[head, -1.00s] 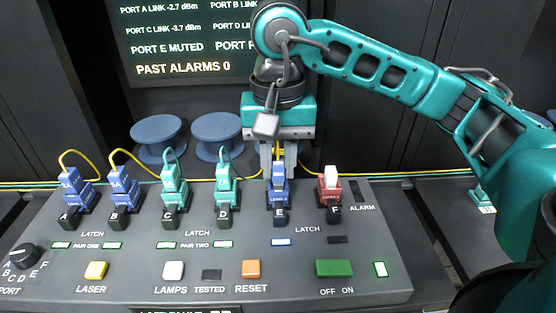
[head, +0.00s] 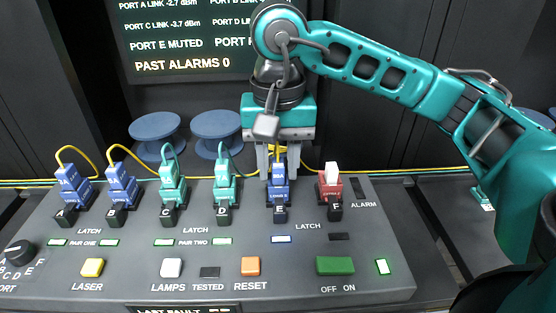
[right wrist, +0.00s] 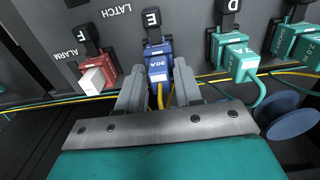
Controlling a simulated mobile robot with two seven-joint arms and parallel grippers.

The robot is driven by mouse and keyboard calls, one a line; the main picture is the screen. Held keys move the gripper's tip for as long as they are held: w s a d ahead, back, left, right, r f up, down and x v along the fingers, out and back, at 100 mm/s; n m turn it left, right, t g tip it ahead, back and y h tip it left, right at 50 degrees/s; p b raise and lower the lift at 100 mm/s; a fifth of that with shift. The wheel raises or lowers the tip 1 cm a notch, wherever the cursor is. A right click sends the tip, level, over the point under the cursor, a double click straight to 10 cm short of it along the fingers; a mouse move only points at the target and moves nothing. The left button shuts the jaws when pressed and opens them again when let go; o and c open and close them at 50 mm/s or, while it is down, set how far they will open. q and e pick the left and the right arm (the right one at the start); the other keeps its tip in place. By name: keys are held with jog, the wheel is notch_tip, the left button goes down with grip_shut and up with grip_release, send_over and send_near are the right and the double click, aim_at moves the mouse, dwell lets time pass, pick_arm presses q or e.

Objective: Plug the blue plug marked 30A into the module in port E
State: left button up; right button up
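The blue plug (head: 279,172) stands upright at the blue module (head: 279,195) of port E and looks seated in it. In the right wrist view its white label on the plug (right wrist: 159,67) reads 30A, and a yellow cable leaves its back. My right gripper (head: 278,165) is right behind the plug, one grey finger on each side. The fingers look open, with narrow gaps beside the plug; it also shows in the right wrist view (right wrist: 161,82). The black latch (head: 280,213) marked E is in front of the module. My left gripper is not in view.
Port D's teal plug (head: 222,174) stands close on the left and port F's red module (head: 330,189) with a white top on the right. Blue plugs fill A and B. Spools (head: 218,126) stand behind the console (head: 385,230). A light under E glows blue.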

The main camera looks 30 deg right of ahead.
jog(key=o, duration=0.3)
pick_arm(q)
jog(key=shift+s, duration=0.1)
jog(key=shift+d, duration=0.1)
pick_arm(e)
jog(key=shift+r, duration=0.45)
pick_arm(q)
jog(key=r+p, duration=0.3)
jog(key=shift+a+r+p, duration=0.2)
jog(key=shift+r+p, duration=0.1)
pick_arm(e)
notch_tip(320, 180, up, 12)
jog(key=shift+r, duration=0.1)
